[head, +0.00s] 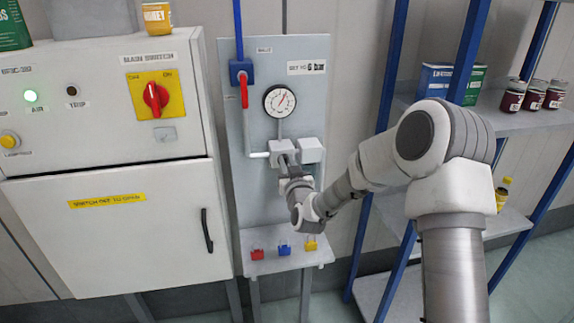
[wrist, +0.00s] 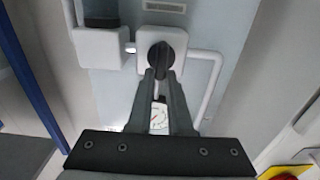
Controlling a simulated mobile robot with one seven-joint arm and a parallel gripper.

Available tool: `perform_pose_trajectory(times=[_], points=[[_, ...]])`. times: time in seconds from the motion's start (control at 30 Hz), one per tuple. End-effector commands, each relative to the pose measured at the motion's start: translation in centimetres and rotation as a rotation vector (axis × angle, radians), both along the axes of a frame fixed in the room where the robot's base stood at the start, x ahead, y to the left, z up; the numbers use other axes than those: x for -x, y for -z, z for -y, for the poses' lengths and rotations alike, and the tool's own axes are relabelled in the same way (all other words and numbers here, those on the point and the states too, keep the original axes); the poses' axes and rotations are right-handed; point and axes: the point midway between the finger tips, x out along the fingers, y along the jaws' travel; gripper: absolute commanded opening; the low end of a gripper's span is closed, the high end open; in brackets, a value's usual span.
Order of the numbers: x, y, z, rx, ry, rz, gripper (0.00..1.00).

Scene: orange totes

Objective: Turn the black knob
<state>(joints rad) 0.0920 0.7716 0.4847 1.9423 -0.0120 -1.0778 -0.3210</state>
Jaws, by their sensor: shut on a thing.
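The black knob (wrist: 160,54) sits on a white regulator block that is fixed to the grey panel. In the wrist view my gripper (wrist: 161,73) is shut on the knob, with one finger on each side of it. In the head view my gripper (head: 286,161) reaches the left white block below the gauge and hides most of the knob.
A red lever (head: 244,92) on a blue valve is at the panel's upper left. A grey cabinet (head: 110,215) with a red rotary switch (head: 156,97) stands left. Red, blue and yellow clips sit on a ledge (head: 290,262) below. Blue-framed shelves (head: 520,118) with jars stand right.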

Motion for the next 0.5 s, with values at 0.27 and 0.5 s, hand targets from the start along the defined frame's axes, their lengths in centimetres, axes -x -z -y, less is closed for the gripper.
perform_pose_trajectory(times=[0.27, 0.5], points=[[0.06, 0.07, -0.13, 0.068, 0.001, 0.022, 0.0], [0.06, 0.0, -0.11, 0.067, 0.001, 0.019, 0.21]])
